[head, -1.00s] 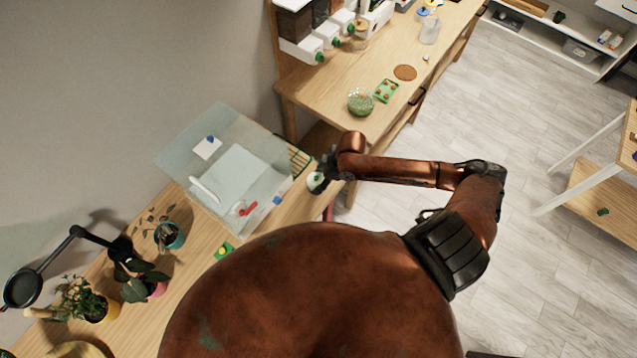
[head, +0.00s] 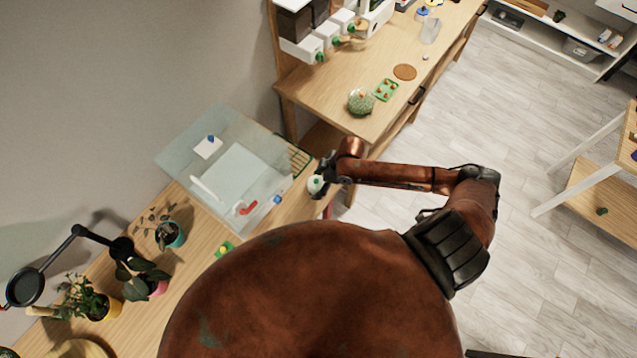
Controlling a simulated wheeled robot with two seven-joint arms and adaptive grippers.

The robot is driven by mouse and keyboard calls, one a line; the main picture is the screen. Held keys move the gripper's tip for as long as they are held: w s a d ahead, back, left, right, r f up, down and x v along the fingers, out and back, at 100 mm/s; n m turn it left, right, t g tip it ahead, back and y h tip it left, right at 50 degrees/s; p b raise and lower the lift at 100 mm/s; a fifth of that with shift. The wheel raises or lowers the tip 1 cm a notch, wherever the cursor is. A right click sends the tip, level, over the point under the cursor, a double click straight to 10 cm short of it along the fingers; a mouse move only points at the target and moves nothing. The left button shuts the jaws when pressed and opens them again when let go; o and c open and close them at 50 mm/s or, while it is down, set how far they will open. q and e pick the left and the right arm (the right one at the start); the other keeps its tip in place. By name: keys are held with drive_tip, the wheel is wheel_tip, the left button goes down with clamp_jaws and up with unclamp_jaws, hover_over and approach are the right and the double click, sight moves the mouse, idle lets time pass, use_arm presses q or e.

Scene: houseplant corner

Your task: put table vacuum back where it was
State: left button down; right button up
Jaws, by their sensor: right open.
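A small round white thing with a green patch, which looks like the table vacuum (head: 316,185), is on the wooden table's right end, beside the clear sheet. My right gripper (head: 322,177) is right at it, with its dark fingers open. The fingers partly cover the white thing, and I cannot tell whether they touch it. My left gripper is not in view.
A clear box-like cover (head: 225,165) with small tools stands on the near table. Potted plants (head: 90,298) and a black lamp (head: 25,287) are at the lower left. The second wooden table (head: 330,105) holds a green glass bowl (head: 361,101) and a green tray (head: 387,90).

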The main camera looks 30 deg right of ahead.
drive_tip(key=v, duration=1.2)
drive_tip(key=shift+r, duration=0.2)
idle(0.8)
